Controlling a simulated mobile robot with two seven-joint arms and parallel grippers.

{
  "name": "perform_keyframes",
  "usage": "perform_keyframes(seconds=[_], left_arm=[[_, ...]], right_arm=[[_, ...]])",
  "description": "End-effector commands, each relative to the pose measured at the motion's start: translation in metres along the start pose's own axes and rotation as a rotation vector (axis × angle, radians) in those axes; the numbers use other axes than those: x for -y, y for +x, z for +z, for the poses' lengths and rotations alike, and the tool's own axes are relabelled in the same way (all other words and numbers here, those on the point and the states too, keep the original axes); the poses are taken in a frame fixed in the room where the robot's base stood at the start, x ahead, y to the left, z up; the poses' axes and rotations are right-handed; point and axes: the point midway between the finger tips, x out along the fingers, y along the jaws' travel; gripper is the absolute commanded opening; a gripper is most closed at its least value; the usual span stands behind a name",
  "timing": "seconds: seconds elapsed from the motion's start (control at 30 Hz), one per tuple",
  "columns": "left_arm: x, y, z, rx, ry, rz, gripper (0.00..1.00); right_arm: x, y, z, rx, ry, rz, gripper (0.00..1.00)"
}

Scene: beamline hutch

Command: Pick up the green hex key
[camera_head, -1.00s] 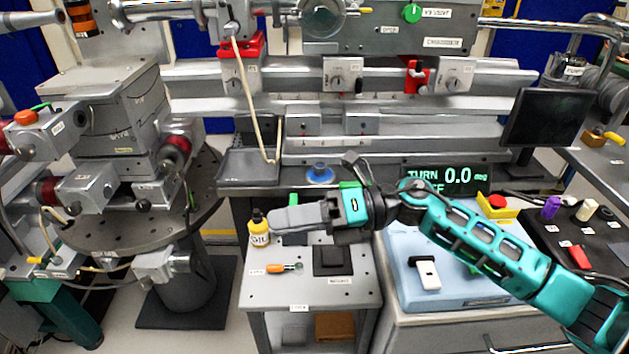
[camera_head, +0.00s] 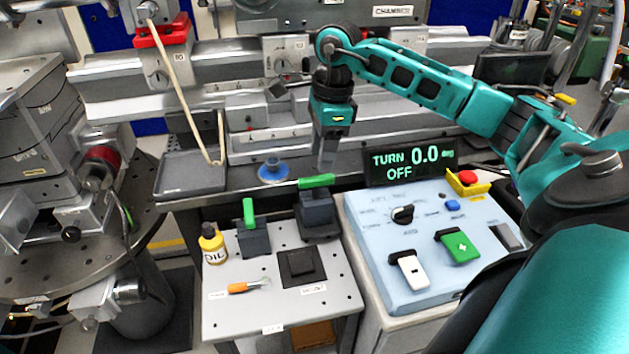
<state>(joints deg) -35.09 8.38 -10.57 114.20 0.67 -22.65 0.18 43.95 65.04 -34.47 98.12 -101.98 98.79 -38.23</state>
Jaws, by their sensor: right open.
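I cannot pick out a green hex key for certain. Two green bars stand out: an upright one (camera_head: 249,212) on a dark block and a level one (camera_head: 316,181) on a second dark block, both at the back of the small grey table. They look like handles. My right gripper (camera_head: 327,162) points down above the dark bench edge, behind the level green bar. Its jaws are open, and nothing shows between them. My left gripper is out of view.
The small table (camera_head: 225,319) also bears an oil bottle (camera_head: 213,246), an orange-handled tool (camera_head: 248,286) and a black square block (camera_head: 296,266). A blue control panel (camera_head: 383,284) with switches stands to the right. A grey tray (camera_head: 188,178) lies behind, left.

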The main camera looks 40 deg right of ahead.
Motion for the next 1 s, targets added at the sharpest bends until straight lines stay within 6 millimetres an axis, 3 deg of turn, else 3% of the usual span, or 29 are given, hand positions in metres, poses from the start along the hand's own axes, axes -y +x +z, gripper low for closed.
perform_keyframes(seconds=[0.3, 0.6, 0.83, 1.0], left_arm=[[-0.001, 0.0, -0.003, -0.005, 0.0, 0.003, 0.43], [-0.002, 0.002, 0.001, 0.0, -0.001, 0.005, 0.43], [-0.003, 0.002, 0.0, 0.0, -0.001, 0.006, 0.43], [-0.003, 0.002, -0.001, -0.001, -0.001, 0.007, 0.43]], right_arm=[[-0.002, 0.025, 0.002, 0.001, 0.0, 0.002, 0.49], [-0.006, 0.066, 0.004, 0.002, 0.001, 0.003, 0.49], [-0.005, 0.068, 0.005, 0.003, 0.0, 0.0, 0.49], [-0.005, 0.068, 0.004, 0.002, 0.0, 0.0, 0.34]])
